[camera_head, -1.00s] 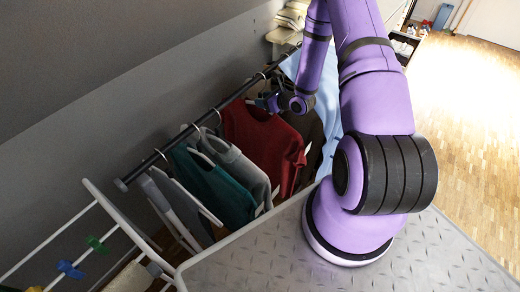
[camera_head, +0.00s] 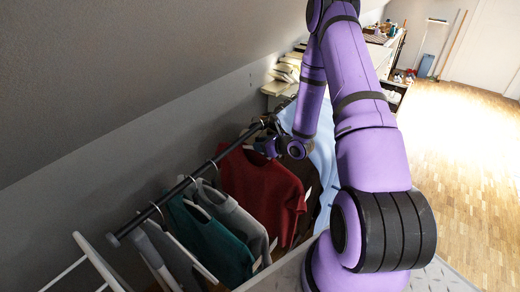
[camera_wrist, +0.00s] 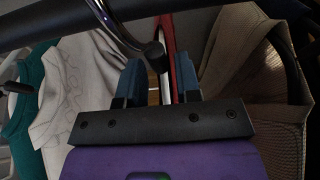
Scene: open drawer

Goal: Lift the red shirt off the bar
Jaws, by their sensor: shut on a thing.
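The red shirt (camera_head: 262,190) hangs below the dark bar (camera_head: 188,180) in the head view, between the grey and the dark clothes. My gripper (camera_head: 270,148) is at its upper right, close under the bar. In the wrist view my gripper's blue fingers (camera_wrist: 159,80) are shut around the neck of a hanger (camera_wrist: 168,70). A strip of the red shirt (camera_wrist: 173,45) shows beside that neck. A metal hook (camera_wrist: 118,30) curves up to the bar (camera_wrist: 60,22) just above the fingers. I cannot tell whether the hook bears on the bar.
Grey (camera_head: 240,222) and teal (camera_head: 215,243) garments hang close on the left, a light blue one (camera_head: 322,165) on the right. A tan garment (camera_wrist: 235,65) is beside the fingers. The sloped wall (camera_head: 120,100) is behind the bar. Open floor (camera_head: 460,140) lies right.

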